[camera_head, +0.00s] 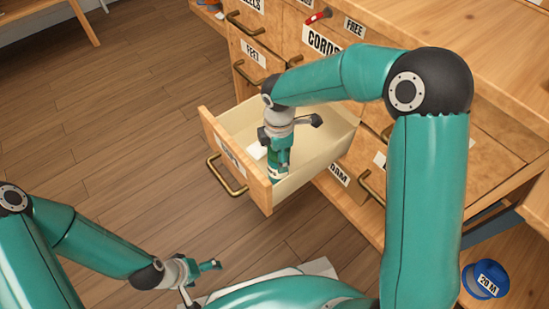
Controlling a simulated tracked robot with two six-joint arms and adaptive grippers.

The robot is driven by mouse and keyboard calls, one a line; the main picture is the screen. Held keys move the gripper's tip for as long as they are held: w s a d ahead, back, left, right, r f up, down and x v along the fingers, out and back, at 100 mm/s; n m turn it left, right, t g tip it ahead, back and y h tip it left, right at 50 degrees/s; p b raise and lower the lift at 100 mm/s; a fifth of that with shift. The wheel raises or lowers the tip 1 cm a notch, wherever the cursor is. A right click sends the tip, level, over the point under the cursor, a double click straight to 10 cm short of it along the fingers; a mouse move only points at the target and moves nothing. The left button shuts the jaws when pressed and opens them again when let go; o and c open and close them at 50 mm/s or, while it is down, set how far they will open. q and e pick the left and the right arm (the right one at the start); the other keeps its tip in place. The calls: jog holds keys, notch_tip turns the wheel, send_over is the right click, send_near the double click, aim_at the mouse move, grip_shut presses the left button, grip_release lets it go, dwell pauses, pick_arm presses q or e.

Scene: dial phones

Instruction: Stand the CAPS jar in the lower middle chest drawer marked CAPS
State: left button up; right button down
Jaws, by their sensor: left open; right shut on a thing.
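The open drawer (206,124) sticks out from the wooden chest, with a cream inside and a brass handle on its front. The label on its front is too slanted to read. My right gripper (277,165) points down inside the drawer, close behind its front panel. It is shut on what seems to be the CAPS jar (274,177), which is mostly hidden by the gripper and the drawer front. I cannot tell whether the jar touches the drawer floor. My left gripper (204,282) is open and empty, low over the floor and apart from the chest.
A small white piece (257,151) shows in the drawer beside my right gripper. Closed drawers marked CORDS (324,41) and FEET (253,53) are above it. A red object (318,16) is by the FREE label. A blue roll marked 20 M (485,281) is at lower right.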

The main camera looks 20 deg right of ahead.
jog(key=shift+c, duration=1.3)
grip_release()
jog(key=shift+r, duration=0.1)
notch_tip(320, 180, up, 12)
jog(key=p, duration=0.5)
